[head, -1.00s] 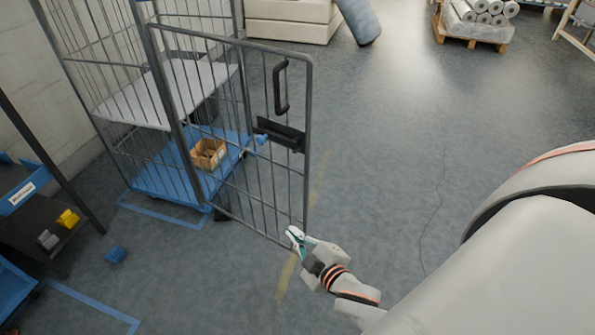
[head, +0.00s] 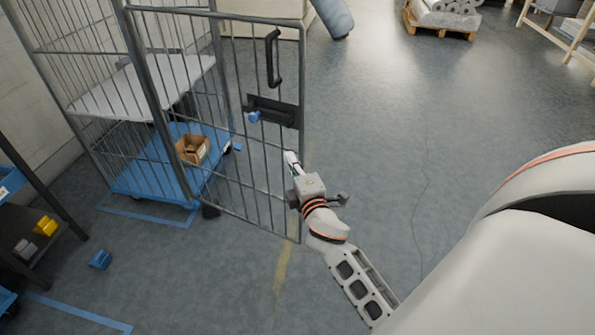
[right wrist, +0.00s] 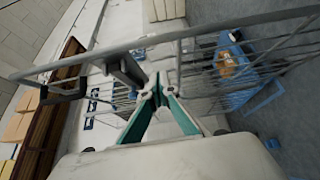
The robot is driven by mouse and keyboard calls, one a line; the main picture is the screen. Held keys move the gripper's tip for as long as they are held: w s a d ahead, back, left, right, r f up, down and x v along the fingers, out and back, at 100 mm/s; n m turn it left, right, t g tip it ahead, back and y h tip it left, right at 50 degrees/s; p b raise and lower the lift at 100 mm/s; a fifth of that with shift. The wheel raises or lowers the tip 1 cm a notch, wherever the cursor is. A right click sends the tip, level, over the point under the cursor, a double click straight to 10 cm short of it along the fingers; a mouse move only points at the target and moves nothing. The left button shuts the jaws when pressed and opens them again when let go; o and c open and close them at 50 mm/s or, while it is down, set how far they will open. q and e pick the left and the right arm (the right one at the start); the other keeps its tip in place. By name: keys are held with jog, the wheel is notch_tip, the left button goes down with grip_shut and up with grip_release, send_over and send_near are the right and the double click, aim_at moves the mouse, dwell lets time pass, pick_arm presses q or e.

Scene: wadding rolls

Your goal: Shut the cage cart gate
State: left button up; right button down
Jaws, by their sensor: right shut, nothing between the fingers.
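The cage cart gate (head: 222,170) is a grey barred panel in the head view. It stands swung out from the cart, with its free edge to the right. It carries a black handle (head: 273,58) and a dark latch plate (head: 275,112) with a blue knob (head: 254,117). The cage cart (head: 150,178) has a blue base and a white shelf. My right gripper (head: 290,157) is shut and empty, at the gate's free edge below the latch plate; I cannot tell whether it touches. In the right wrist view, its teal-padded fingers (right wrist: 155,84) meet below a gate bar (right wrist: 180,35). My left gripper is not in view.
A cardboard box (head: 192,149) sits on the cart base. A dark rack (head: 40,200) with bins stands at the left, and a small blue item (head: 100,259) lies on the floor. A pallet of rolls (head: 440,20) is far back. The floor right of the gate is clear.

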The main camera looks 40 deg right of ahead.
aim_at(293, 142)
jog(key=shift+w+d, duration=0.7)
jog(key=shift+d, duration=0.3)
jog(key=shift+w+d, duration=0.65)
jog(key=shift+d, duration=0.35)
